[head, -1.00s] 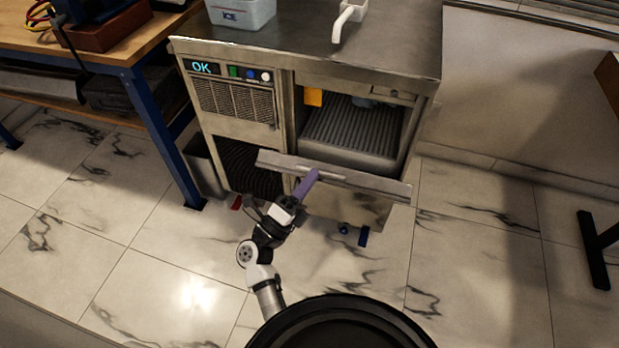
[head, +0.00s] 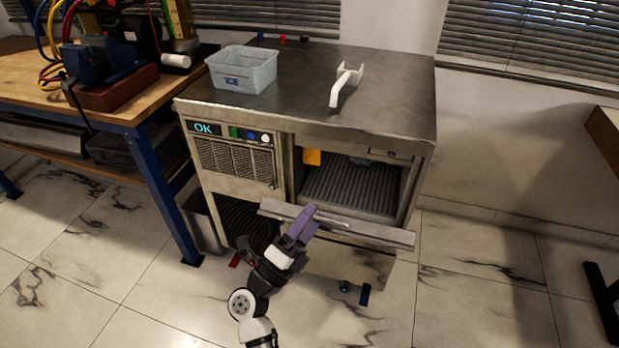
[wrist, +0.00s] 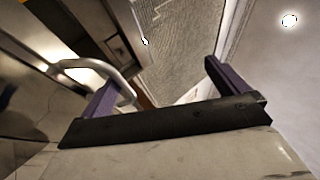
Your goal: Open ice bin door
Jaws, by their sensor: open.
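The ice bin door (head: 385,234) is a metal flap at the lower right of the ice machine (head: 232,165). It is swung down and out, and the bin opening (head: 350,188) above it shows a ribbed grey interior. My gripper (head: 309,214) has purple fingers at the door's upper edge, left of its middle. In the wrist view my gripper (wrist: 160,75) has its fingers wide apart. A curved metal handle (wrist: 95,68) passes by the left finger; whether they touch I cannot tell. Nothing is held between the fingers.
A clear ice tub (head: 242,72) and a white scoop (head: 345,85) rest on the machine's top. A workbench (head: 125,112) with a blue leg stands close on the left. The marble floor (head: 480,280) to the right is mostly clear.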

